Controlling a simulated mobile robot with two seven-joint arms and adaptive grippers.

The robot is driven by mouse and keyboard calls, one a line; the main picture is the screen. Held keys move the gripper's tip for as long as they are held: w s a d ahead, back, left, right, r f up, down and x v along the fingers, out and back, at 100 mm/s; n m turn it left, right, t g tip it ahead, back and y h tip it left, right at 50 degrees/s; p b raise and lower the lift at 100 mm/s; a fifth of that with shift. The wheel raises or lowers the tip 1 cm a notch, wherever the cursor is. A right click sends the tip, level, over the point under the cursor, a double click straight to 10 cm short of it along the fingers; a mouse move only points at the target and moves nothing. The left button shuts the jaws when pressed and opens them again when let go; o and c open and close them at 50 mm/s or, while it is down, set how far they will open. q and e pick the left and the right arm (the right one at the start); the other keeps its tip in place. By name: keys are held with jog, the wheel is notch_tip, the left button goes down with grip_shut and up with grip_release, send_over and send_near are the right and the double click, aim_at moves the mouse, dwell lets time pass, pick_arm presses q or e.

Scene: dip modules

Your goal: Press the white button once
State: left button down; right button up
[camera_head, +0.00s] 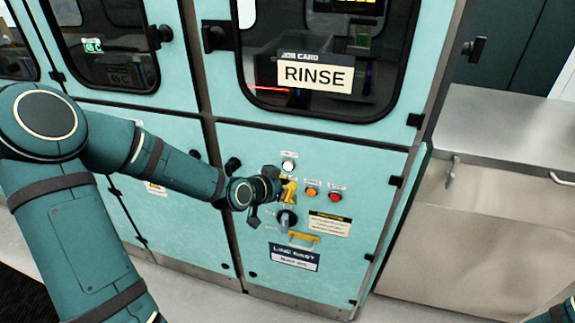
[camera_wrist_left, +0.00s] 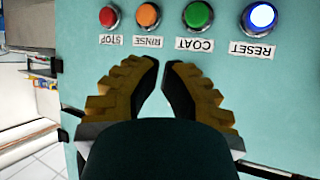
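The white button (camera_head: 289,166) is on the teal front panel, above the other buttons. My left gripper (camera_head: 290,190) is in front of the panel, just below the white button in the head view. In the wrist view its yellow stepped fingers (camera_wrist_left: 164,63) come together at the tips with nothing held, below the green button (camera_wrist_left: 198,15). The tips appear apart from the white button. My right gripper is not in view.
An orange button (camera_head: 311,191) and a red button (camera_head: 335,197) sit to the right of the gripper. A dark rotary knob (camera_head: 287,218) and a yellow handle (camera_head: 303,239) are below. A window above carries a RINSE card (camera_head: 315,77). A metal counter (camera_head: 500,130) stands at right.

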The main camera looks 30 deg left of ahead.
pick_arm(q)
jog(key=s, duration=0.2)
jog(key=shift+s+d+p, duration=0.3)
jog(key=shift+s+p, duration=0.05)
jog(key=shift+p, duration=0.05)
dwell(0.6)
jog(key=s+d+f+n+g, duration=0.2)
jog(key=s+d+f+g, duration=0.3)
jog(key=s+d+f, duration=0.3)
jog(key=s+d+f+n+g+h, duration=0.1)
jog(key=s+d+f+n+g, duration=0.1)
jog(key=s+d+f+g, duration=0.3)
jog(key=s+d+f, duration=0.3)
jog(key=d+f, duration=0.4)
jog(key=f, duration=0.2)
jog(key=shift+d, duration=0.15)
